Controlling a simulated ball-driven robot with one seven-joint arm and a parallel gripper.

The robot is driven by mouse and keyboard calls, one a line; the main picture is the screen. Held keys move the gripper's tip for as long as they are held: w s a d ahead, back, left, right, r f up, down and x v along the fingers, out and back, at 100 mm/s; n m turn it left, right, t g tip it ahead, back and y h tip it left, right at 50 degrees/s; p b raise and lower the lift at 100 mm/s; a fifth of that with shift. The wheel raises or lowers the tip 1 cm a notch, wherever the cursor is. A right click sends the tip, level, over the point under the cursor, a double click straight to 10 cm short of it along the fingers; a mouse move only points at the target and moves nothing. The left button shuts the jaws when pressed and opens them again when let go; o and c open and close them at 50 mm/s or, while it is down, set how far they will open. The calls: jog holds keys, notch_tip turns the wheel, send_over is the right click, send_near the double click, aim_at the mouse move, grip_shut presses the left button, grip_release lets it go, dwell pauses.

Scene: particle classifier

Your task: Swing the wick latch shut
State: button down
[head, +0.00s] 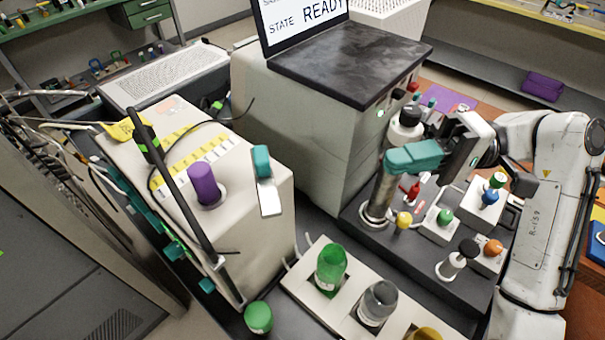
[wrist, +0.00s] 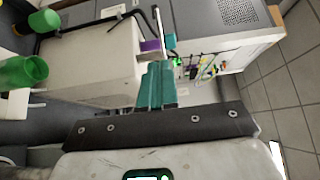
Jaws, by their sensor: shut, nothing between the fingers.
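A small lever with a teal cap and a pale metal plate (head: 267,182), which looks like the wick latch, is on the front corner of the beige box (head: 240,215). In the wrist view the gripper (wrist: 157,66) points toward the beige box.
A purple knob (head: 204,185) and a slanted black rod (head: 170,180) are on the beige box. A metal cylinder (head: 378,203) stands below my fingers. A rack (head: 325,300) with green and grey vials is in front. A machine (head: 310,120) with a screen reading READY stands behind.

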jog(key=shift+a, duration=0.1)
jog(key=p, duration=0.4)
send_near(263, 172)
jog(key=s+a+f, duration=0.2)
jog(key=a, duration=0.3)
jog(key=shift+s+r, duration=0.2)
jog(key=shift+r, duration=0.05)
